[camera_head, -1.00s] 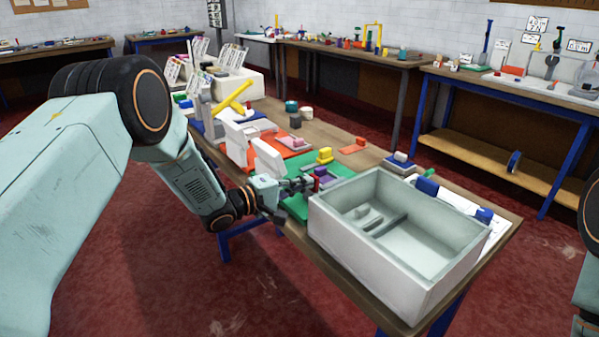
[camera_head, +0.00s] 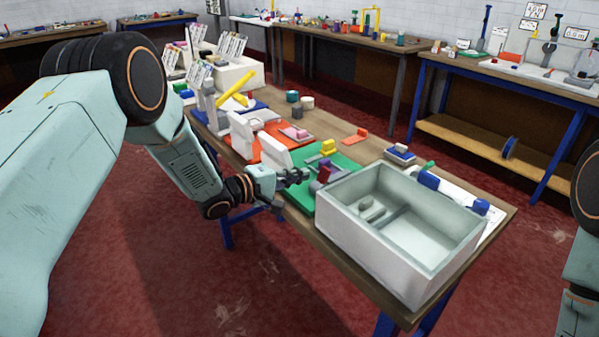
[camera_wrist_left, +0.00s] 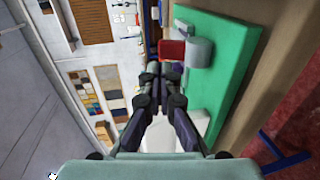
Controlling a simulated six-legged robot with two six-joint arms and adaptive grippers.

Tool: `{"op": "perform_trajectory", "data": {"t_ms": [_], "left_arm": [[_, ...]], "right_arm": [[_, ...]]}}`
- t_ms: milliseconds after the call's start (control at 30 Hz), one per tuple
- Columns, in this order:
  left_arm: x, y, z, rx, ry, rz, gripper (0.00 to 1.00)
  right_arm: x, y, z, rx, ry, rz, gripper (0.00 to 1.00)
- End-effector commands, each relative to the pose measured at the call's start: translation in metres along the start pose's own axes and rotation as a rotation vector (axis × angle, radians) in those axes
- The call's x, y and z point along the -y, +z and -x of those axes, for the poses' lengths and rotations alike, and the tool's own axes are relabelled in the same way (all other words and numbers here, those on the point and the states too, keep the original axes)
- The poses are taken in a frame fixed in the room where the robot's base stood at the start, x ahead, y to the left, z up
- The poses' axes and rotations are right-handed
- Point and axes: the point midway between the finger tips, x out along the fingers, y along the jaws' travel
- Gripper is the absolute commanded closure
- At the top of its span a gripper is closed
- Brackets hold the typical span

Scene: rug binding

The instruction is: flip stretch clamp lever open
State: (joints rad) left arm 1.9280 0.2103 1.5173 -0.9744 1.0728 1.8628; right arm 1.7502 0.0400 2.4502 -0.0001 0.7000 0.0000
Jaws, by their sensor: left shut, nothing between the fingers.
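A green board (camera_head: 340,164) on the workbench carries a small red and purple fixture (camera_head: 323,172), which looks like the stretch clamp. Its lever is too small to make out clearly. My right gripper is out of view.
A large pale open box (camera_head: 352,231) stands close to the right of the fixture. White upright plates (camera_head: 276,152) stand behind the gripper, by an orange board (camera_head: 262,142). Open floor lies left of the bench.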

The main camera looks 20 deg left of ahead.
Motion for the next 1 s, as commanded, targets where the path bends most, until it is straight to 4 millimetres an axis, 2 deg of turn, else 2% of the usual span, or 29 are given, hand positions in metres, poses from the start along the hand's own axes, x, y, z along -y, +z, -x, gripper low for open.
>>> {"op": "perform_trajectory", "data": {"t_ms": [67,500,700,1000], "left_arm": [[-0.004,0.001,0.005,-0.001,0.000,0.001,1.00],[-0.023,0.002,0.078,-0.003,0.001,0.003,1.00],[-0.026,0.003,0.092,-0.001,0.000,0.001,1.00],[-0.026,0.003,0.095,0.001,0.000,-0.001,1.00]], "right_arm": [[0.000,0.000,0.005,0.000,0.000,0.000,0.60],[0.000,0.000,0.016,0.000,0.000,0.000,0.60],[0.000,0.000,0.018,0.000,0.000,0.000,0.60],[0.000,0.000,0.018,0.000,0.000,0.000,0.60]]}}
